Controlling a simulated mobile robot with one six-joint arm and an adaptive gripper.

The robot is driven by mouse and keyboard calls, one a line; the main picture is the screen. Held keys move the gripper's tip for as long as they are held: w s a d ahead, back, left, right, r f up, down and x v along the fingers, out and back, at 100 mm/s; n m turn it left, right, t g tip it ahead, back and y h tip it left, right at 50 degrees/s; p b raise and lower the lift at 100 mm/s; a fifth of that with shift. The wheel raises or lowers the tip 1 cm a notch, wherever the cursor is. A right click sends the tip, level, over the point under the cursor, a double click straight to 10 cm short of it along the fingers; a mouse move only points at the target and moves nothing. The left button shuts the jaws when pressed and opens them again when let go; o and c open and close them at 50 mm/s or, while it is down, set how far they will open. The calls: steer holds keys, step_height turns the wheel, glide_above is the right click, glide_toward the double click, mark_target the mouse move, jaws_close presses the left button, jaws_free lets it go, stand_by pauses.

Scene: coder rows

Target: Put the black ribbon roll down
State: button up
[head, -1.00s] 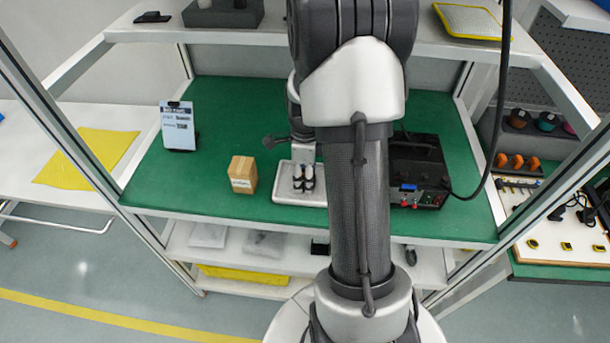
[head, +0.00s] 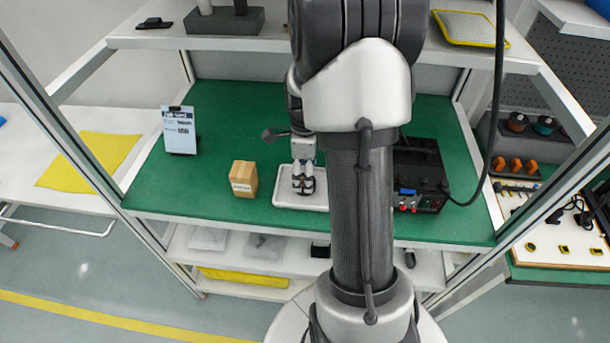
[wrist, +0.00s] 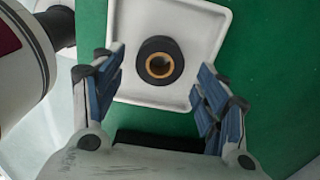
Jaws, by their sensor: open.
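The black ribbon roll (wrist: 160,60) has a dark outer ring and an orange-gold core. In the wrist view it lies flat on the white tray (wrist: 211,20), inside the raised rim. My gripper (wrist: 163,72) is open, one blue-padded finger on each side of the roll, with visible gaps between the fingers and the roll. In the head view my gripper (head: 303,188) is low over the tray (head: 285,202), and the roll cannot be clearly told apart from the fingers there.
The tray is on a green bench mat (head: 235,110). A cardboard box (head: 243,178) stands left of the tray and a job card (head: 179,130) farther left. A black device (head: 418,165) with red knobs is to the right, partly behind my arm. A shelf (head: 270,42) spans above.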

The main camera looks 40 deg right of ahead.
steer(key=a+r+n+t+p, duration=0.1)
steer(key=a+r+n, duration=0.2)
steer(key=r, duration=0.4)
steer(key=a+r+n+p, duration=0.1)
steer(key=a+r+n, duration=0.2)
steer(key=r, duration=0.5)
steer(key=s+a+r+n+t, duration=0.1)
steer(key=s+a+r+n, duration=0.3)
steer(key=s+a+n, duration=0.3)
steer(key=s+a+r+n+t, duration=0.2)
steer(key=s+a+n, duration=0.5)
steer(key=n, duration=0.8)
steer(key=shift+s+a+r+t, duration=0.35)
steer(key=shift+a+r, duration=0.5)
steer(key=shift+a, duration=0.95)
